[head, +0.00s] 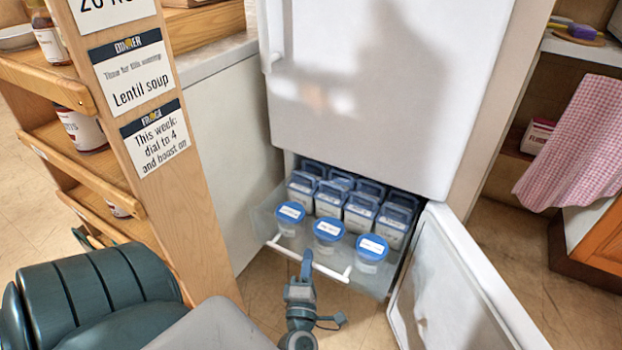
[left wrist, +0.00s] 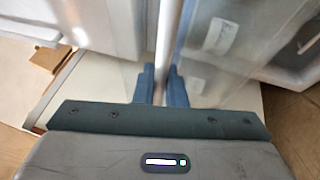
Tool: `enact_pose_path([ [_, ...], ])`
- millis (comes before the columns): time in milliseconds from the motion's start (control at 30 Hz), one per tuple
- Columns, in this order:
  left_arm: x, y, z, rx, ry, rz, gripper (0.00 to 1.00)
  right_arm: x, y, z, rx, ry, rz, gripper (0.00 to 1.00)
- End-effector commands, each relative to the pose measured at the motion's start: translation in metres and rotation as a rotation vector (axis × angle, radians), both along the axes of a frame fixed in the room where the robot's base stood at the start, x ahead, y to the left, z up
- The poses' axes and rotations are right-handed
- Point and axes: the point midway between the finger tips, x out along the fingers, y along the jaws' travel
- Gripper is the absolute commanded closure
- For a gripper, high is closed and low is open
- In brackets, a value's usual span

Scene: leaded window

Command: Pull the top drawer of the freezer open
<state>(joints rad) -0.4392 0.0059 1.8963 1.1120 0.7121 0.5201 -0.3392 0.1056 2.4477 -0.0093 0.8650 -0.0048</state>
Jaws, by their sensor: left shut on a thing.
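The freezer's top drawer (head: 265,217) is a clear bin that stands pulled out below the closed upper door. It holds several blue-lidded tubs (head: 328,230) and boxes (head: 358,212). A white bar handle (head: 335,274) runs along its front. My left gripper (head: 305,266) is at this handle, left of its middle. In the left wrist view the pale bar (left wrist: 164,35) runs between the two fingers of my left gripper (left wrist: 160,78), which are shut on it. The drawer's clear front shows beside the bar there. The drawer's far end is hidden inside the freezer. My right gripper is out of view.
The freezer's lower door (head: 455,290) stands open at the right of the drawer. A wooden shelf unit (head: 150,190) with labels and jars is close on the left. A pink checked towel (head: 570,145) hangs at the right. Some floor is free before the drawer.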

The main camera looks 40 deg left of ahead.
Motion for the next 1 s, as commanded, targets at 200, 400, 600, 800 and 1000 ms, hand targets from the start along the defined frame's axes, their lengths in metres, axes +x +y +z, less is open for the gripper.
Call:
enact_pose_path([
  [200,-0.001,-0.001,-0.001,0.000,0.002,-0.001,1.00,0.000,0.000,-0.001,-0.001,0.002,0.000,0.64],
  [400,-0.001,-0.001,-0.001,0.000,0.002,-0.001,0.80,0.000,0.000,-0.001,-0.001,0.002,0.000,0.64],
  [600,-0.001,0.000,-0.001,0.000,0.001,-0.001,0.68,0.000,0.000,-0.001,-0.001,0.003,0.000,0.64],
  [800,-0.003,-0.002,-0.001,0.000,0.002,0.000,0.68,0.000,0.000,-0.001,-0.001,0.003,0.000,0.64],
  [1000,-0.026,-0.019,-0.008,-0.004,0.005,0.002,0.68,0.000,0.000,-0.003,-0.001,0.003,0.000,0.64],
])
